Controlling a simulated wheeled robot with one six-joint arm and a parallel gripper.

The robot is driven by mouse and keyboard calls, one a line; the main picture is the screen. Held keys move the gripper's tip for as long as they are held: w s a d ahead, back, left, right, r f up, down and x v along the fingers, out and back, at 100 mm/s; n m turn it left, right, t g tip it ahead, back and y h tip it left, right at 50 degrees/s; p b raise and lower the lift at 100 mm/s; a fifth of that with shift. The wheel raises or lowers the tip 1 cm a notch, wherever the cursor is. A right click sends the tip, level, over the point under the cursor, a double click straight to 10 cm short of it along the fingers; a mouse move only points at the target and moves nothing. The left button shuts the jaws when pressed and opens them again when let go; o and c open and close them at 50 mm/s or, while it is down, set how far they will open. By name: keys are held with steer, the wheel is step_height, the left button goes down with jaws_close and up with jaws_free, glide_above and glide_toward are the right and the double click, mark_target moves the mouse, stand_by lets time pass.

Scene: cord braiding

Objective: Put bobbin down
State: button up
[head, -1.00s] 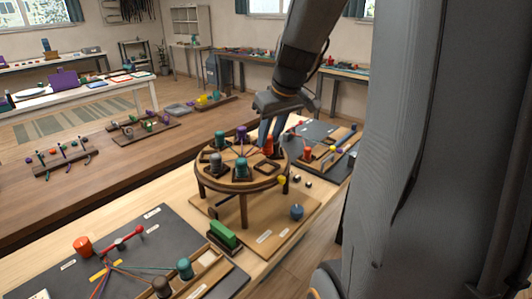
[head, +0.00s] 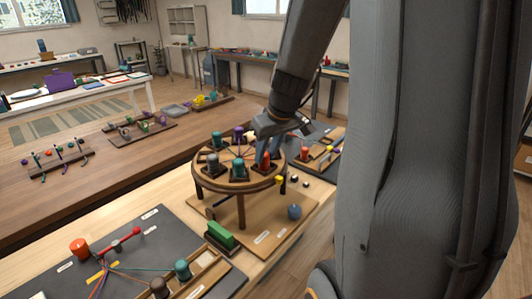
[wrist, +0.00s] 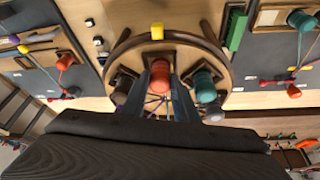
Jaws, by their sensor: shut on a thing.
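My gripper (head: 268,150) is shut on an orange-red bobbin (head: 264,161) at the right side of the round wooden braiding stand (head: 216,184). In the wrist view the same bobbin (wrist: 159,77) stands upright between the two fingers, near a dark square holder on the disc. I cannot tell whether its base touches the stand. A teal bobbin (head: 238,169), a grey one (head: 212,160), another teal one (head: 217,138) and a purple one (head: 238,132) sit around the disc. Cords meet near the disc's centre, partly hidden by my gripper.
A yellow piece (wrist: 157,31) is at the disc's rim. A dark mat (head: 160,222) with an orange bobbin (head: 80,247) lies at front left; another board is right of the stand.

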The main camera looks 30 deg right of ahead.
steer(key=o, duration=1.1)
steer(key=shift+c, duration=0.2)
steer(key=shift+r+p, duration=0.4)
steer(key=shift+p, duration=0.1)
steer(key=b+v, duration=0.2)
steer(key=v, duration=1)
steer(key=s+a+f+g, duration=0.1)
steer(key=s+a+f, duration=0.4)
steer(key=a+f, duration=0.2)
steer(key=s+a+f+m+g, duration=0.1)
steer(key=s+a+f, duration=0.3)
steer(key=a+f, duration=0.4)
step_height(320, 180, down, 4)
steer(key=shift+s+a+r+g+p, duration=0.2)
steer(key=shift+s+a+g+p, duration=0.15)
steer(key=shift+g, duration=0.25)
